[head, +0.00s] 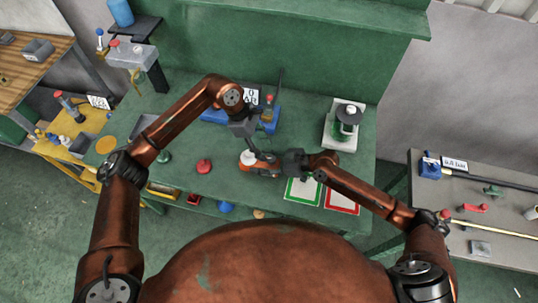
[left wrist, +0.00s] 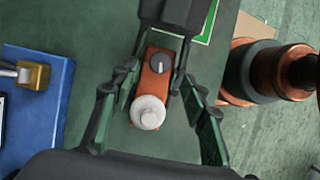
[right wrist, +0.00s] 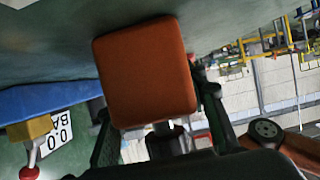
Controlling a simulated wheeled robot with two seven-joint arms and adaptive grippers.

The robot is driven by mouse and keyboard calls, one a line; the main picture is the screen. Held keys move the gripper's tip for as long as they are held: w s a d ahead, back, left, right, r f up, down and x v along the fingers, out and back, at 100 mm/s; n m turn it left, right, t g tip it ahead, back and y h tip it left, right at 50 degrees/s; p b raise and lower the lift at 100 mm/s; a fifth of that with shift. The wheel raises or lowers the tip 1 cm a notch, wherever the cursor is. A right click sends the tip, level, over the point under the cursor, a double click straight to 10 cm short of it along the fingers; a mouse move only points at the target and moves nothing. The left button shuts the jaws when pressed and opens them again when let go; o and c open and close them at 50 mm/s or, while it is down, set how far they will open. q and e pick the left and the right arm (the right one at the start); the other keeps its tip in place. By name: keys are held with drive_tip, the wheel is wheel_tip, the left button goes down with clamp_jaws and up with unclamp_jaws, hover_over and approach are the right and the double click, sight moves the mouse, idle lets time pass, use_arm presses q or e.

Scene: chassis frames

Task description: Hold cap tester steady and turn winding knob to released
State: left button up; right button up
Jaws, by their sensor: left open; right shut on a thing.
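The cap tester (head: 265,159) is a small orange body with a round white part (left wrist: 148,112) at one end and a dark round knob (left wrist: 159,64) with a pale pointer mark beside it. My right gripper (head: 282,162) is shut on the tester from the right; the right wrist view shows the tester's plain orange face (right wrist: 147,72) between the fingers. My left gripper (head: 251,147) is above the tester, pointing down. Its open fingers stand on both sides of the body in the left wrist view, and I cannot tell whether they touch it.
A blue tray (left wrist: 35,95) with a brass-coloured block lies behind the tester, near a number sign. A red knob-like object (head: 204,166) lies to the left. Green-framed (head: 303,190) and red-framed (head: 341,199) sheets lie at the front right. A white-based device (head: 344,125) stands at back right.

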sight(271, 158)
use_arm(q)
drive_tip(key=shift+x, duration=2.7)
drive_tip(key=shift+c, duration=0.3)
clamp_jaws()
